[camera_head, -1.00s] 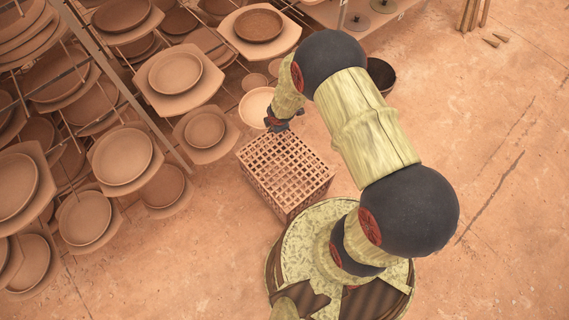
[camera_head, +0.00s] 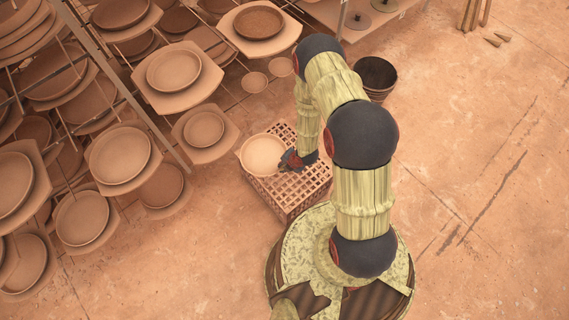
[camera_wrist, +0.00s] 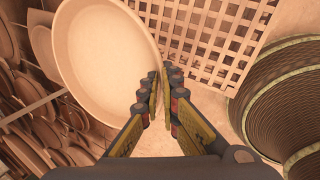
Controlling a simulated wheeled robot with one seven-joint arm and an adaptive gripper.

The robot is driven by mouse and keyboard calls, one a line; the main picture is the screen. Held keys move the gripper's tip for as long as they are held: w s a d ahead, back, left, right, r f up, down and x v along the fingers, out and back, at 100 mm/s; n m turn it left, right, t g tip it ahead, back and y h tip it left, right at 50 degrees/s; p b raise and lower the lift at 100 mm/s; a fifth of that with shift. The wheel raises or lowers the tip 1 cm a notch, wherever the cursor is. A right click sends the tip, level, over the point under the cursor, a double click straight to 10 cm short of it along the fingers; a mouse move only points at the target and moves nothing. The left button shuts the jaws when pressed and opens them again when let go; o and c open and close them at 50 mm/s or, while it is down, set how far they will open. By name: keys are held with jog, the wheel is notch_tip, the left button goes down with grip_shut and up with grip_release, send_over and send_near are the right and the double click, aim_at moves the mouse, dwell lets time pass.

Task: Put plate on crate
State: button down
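A pale, round, shallow plate (camera_head: 262,155) is held by its rim in my gripper (camera_head: 287,161). In the head view it overlaps the upper left part of the lattice crate (camera_head: 304,186) and sticks out past its left edge. I cannot tell whether it touches the crate. In the wrist view the plate (camera_wrist: 105,50) fills the upper left, its right rim between my nearly closed fingers (camera_wrist: 158,85). The crate's grid (camera_wrist: 215,40) shows beyond it at the top right. The crate stands on the floor beside my base.
Racks with many brown plates (camera_head: 122,155) stand at the left, close to the crate. Two small bowls (camera_head: 254,82) lie behind it. A dark pot (camera_head: 375,75) stands at the back right. The floor on the right is open.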

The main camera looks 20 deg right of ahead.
jog(key=s+f+n, duration=0.2)
jog(key=s+f, duration=0.2)
jog(key=shift+y, duration=0.3)
jog(key=w+d+f+b, duration=0.1)
jog(key=w+d+f, duration=0.1)
jog(key=d+f, duration=0.1)
jog(key=w+d+f+b, duration=0.1)
jog(key=d+f+b, duration=0.1)
jog(key=d+f, duration=0.1)
jog(key=w+d+f+b, duration=0.1)
jog(key=w+d+f, duration=0.1)
jog(key=d, duration=0.3)
jog(key=shift+w+f+b, duration=0.35)
jog(key=shift+f, duration=0.4)
jog(key=shift+w+d+f, duration=0.2)
jog(key=shift+d+f, duration=0.25)
jog(key=shift+f, duration=0.05)
jog(key=shift+f+b, duration=0.95)
jog(key=shift+f, duration=0.6)
jog(key=c, duration=2.5)
grip_release()
jog(key=shift+f, duration=0.1)
jog(key=shift+o, duration=0.9)
